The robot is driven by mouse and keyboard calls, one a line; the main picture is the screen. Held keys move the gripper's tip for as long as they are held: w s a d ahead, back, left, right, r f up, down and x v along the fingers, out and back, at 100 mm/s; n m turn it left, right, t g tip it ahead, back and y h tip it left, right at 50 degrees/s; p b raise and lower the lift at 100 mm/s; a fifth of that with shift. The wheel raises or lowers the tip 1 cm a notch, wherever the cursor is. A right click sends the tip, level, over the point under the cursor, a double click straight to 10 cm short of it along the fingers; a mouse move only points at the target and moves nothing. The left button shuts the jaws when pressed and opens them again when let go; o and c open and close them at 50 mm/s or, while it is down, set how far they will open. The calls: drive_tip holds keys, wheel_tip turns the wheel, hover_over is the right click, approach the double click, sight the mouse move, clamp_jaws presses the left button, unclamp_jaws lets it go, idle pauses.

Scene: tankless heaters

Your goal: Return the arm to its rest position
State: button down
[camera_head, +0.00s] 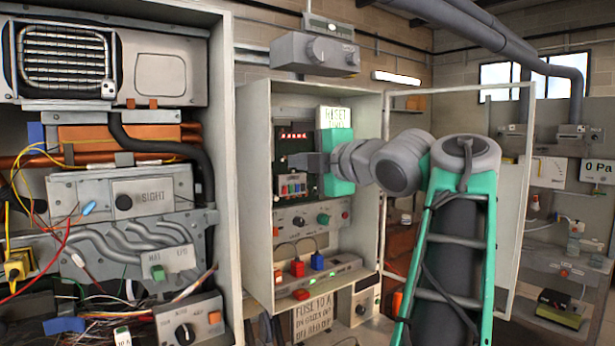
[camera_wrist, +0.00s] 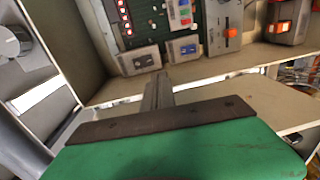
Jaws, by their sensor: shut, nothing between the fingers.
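My gripper (camera_head: 303,162) is shut and empty. In the head view my arm reaches left from the right, and the gripper points into the open middle cabinet (camera_head: 257,180). Its fingers are in front of the cabinet's upper panel, above a small block of coloured switches (camera_head: 291,186). In the wrist view the closed fingers (camera_wrist: 158,90) point toward a dark board with coloured buttons. I cannot tell from these frames whether the fingertips touch anything.
A large open heater cabinet (camera_head: 228,200) with loose wires stands at the left. The middle cabinet's door (camera_head: 517,200) stands open behind my arm. A grey control box (camera_head: 315,54) is above. Shelves with small devices (camera_head: 558,308) stand at the right.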

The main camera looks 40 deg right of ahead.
drive_tip(key=shift+s+f, duration=0.1)
drive_tip(key=shift+s, duration=1)
